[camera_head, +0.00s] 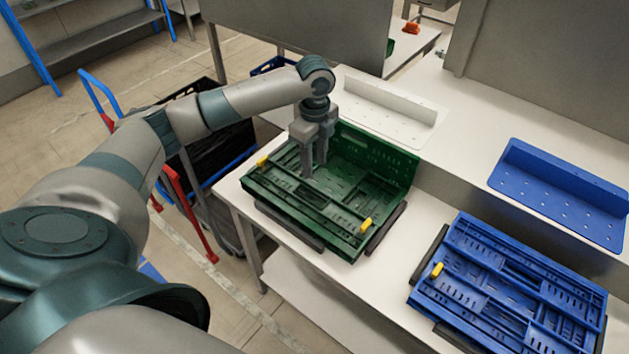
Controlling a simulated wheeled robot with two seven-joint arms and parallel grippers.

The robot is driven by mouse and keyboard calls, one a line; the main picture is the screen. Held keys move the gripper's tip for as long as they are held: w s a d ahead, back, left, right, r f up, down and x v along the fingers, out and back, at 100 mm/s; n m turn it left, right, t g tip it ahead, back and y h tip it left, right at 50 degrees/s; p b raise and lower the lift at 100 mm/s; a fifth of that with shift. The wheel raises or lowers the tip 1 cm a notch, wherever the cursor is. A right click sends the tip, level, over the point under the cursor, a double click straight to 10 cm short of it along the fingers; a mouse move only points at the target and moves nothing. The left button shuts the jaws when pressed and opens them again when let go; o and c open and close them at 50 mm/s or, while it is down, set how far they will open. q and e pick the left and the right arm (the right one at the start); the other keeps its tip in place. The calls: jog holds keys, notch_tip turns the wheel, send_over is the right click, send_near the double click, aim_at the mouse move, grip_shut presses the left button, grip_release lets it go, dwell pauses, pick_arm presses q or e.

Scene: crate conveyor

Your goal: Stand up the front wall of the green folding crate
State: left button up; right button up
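The green folding crate (405,172) stands on the white table in the middle of the view. Its back wall (372,148) is upright. Its front wall (300,215) lies folded down flat, with a yellow latch (366,225) at its right end and another (262,161) at its left end. My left gripper (314,172) points down over the left-middle part of the crate, at the inner side of the front wall. Its fingers look close together, and whether they touch or hold anything cannot be told. My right gripper is not in view.
A folded blue crate (520,268) lies on the table at the right. A white perforated bracket (385,110) and a blue one (560,190) lie behind the crates. A cart with a black crate (205,150) stands left of the table. Bare table (405,240) lies between the crates.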

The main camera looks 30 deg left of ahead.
aim_at(314, 188)
pick_arm(q)
notch_tip(314, 188, down, 9)
jog(key=shift+f+p, duration=0.1)
jog(key=shift+p, duration=0.85)
jog(key=shift+c, duration=0.2)
grip_shut()
